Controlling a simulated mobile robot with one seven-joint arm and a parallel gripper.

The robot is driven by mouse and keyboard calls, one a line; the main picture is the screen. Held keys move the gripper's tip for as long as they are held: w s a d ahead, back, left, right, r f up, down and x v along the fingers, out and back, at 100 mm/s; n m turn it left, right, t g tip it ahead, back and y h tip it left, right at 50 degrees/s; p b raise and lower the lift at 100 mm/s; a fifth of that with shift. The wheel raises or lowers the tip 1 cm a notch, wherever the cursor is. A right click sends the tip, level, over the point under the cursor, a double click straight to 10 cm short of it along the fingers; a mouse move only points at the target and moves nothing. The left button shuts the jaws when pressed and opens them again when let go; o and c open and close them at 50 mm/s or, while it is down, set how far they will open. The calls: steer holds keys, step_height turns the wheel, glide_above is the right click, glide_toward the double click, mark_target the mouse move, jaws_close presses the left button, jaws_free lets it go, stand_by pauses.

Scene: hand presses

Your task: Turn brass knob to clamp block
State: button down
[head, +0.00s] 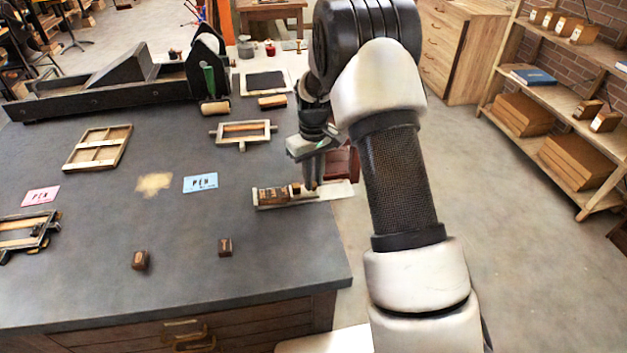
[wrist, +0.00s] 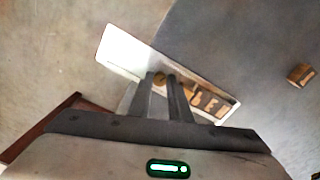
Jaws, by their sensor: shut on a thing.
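A pale metal tray (head: 336,190) lies at the right edge of the dark table and holds a row of wooden letter blocks (head: 272,195). In the wrist view, the tray (wrist: 122,52) runs diagonally, with the letter blocks (wrist: 208,97) at its right part. My gripper (head: 312,186) points down at the tray, just right of the blocks. In the wrist view, my gripper's fingertips (wrist: 160,76) are close together on the small brass knob (wrist: 160,79), beside the blocks. The fingers hide part of the knob and tray.
Two loose wooden blocks (head: 140,260) (head: 224,247) stand on the front of the table (head: 200,290). A blue card (head: 201,182) and a pink card (head: 41,196) lie further back. A black press (head: 110,85) and wooden frames (head: 98,147) occupy the back and left.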

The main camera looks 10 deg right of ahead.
mark_target(314, 183)
steer(key=m, duration=0.6)
steer(key=shift+b, duration=0.4)
steer(key=m, duration=0.7)
steer(key=shift+m, duration=0.3)
steer(key=c, duration=1.6)
jaws_free()
steer(key=shift+c, duration=0.2)
step_height(314, 183, up, 18)
steer(key=shift+d+f, duration=0.15)
steer(key=shift+f, duration=0.1)
steer(key=shift+r, duration=0.1)
